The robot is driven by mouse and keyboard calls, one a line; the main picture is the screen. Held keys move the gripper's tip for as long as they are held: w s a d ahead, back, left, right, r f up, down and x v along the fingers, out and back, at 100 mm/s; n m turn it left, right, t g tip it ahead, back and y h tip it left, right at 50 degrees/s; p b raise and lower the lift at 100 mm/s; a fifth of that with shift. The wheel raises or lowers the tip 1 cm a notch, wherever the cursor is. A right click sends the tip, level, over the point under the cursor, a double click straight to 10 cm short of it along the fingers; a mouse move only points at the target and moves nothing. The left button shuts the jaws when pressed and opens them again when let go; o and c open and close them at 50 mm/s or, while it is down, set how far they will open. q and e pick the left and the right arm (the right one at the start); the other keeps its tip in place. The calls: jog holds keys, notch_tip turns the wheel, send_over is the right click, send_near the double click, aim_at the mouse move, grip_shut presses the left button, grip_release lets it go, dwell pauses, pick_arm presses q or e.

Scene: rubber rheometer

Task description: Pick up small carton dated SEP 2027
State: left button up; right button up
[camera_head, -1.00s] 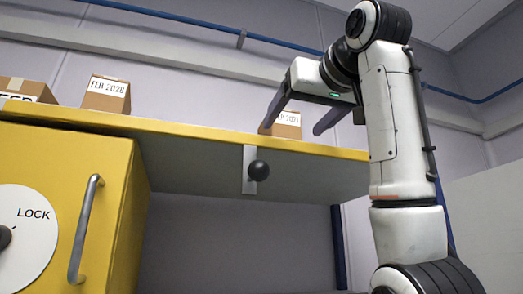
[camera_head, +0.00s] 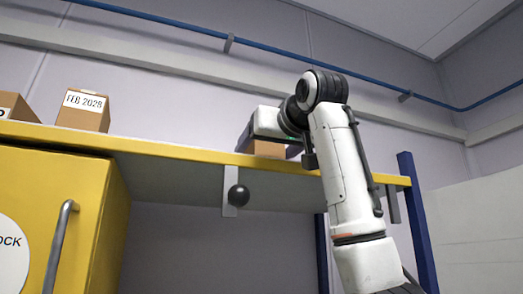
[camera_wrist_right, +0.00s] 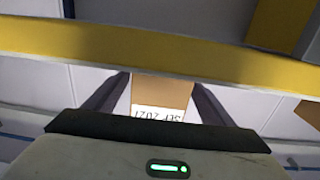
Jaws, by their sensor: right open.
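The small carton (camera_head: 265,149) stands on the yellow-edged shelf, mostly hidden behind my right gripper in the head view. In the wrist view the brown carton (camera_wrist_right: 162,92) shows a white label, upside down, reading SEP and a year that looks like 2027, partly cut off by the gripper body. My right gripper (camera_wrist_right: 160,88) is open, with one dark finger on each side of the carton and a narrow gap visible at each side. My left gripper is not in view.
A carton labelled FEB 2028 (camera_head: 83,109) and another carton (camera_head: 15,107) stand farther left on the shelf (camera_head: 150,147). A black knob (camera_head: 238,196) hangs below the shelf edge. A yellow cabinet (camera_head: 60,200) with a metal handle (camera_head: 60,245) is at lower left.

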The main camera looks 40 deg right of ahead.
jog(key=c, duration=1.3)
jog(key=shift+r, duration=0.1)
jog(key=shift+c, duration=0.8)
